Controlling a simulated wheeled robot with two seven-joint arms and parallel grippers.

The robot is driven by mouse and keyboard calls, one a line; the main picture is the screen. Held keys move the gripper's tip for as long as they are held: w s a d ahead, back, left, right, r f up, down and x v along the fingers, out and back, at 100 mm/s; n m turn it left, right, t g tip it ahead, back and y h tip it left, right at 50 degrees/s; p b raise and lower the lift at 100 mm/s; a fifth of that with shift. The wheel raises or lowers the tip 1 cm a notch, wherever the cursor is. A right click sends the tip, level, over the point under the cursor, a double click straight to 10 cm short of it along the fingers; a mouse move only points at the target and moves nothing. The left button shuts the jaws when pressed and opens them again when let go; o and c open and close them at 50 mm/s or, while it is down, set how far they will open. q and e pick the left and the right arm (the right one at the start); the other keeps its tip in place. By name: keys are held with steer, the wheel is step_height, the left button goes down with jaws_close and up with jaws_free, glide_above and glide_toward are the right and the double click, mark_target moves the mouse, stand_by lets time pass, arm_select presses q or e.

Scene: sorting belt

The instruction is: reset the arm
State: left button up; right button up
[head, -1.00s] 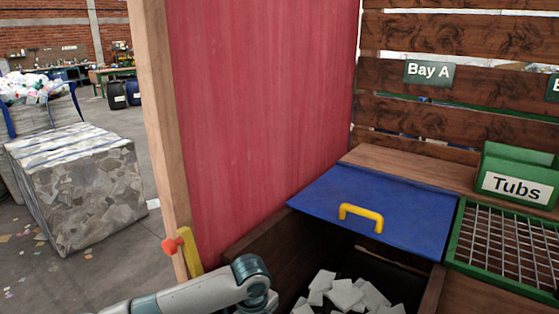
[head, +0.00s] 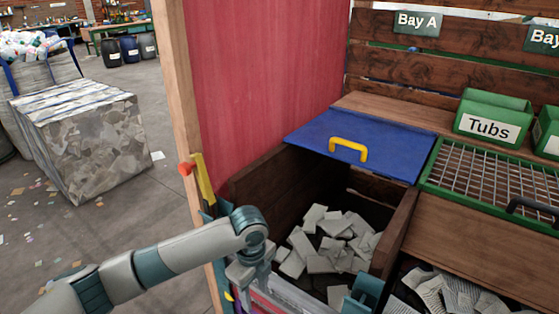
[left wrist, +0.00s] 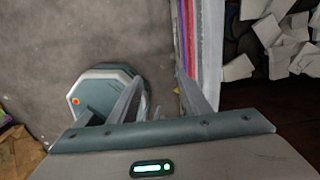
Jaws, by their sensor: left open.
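My left arm comes in from the left in the head view. Its gripper (head: 247,274) hangs low beside the near left corner of the open wooden bin, partly hidden by the wrist. In the left wrist view the left gripper (left wrist: 158,90) has its two fingers apart with nothing between them, above the grey floor and left of the bin's edge. My right gripper cannot be made out.
The bin holds white-grey pieces (head: 325,240). A blue lid (head: 365,143) with a yellow handle (head: 348,148) lies behind it. A red panel (head: 265,85) stands at left. A green Tubs holder (head: 492,118) and metal grate (head: 480,175) are at right. A bale (head: 85,140) sits on the floor.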

arm_select(q)
steer(key=s+d+f+n+t+h, duration=0.1)
steer(key=s+d+f+n+h, duration=0.15)
steer(key=s+n, duration=0.35)
steer(key=s+d+f+n+t+h, duration=0.1)
steer(key=s+d+f+n+h, duration=0.2)
steer(key=s, duration=0.5)
steer(key=s+a+f+n+t+y, duration=0.1)
steer(key=s+a+f+n+y, duration=0.15)
steer(key=s+a+n, duration=0.6)
steer(key=s+a+f+n+t+y, duration=0.1)
steer(key=s+a+n+y, duration=0.2)
steer(key=s+a+n, duration=0.8)
steer(key=w+d+f+m+t+h, duration=0.1)
steer(key=w+f+m, duration=0.25)
steer(key=f, duration=0.65)
steer(key=w+f+m, duration=0.2)
steer(key=w+f, duration=0.3)
steer(key=f, duration=0.4)
steer(key=s+d+f+t, duration=0.1)
steer(key=f, duration=0.7)
steer(key=s+d+f+t+h, duration=0.1)
steer(key=s+d+f, duration=0.1)
steer(key=f, duration=0.6)
steer(key=shift+t, duration=0.3)
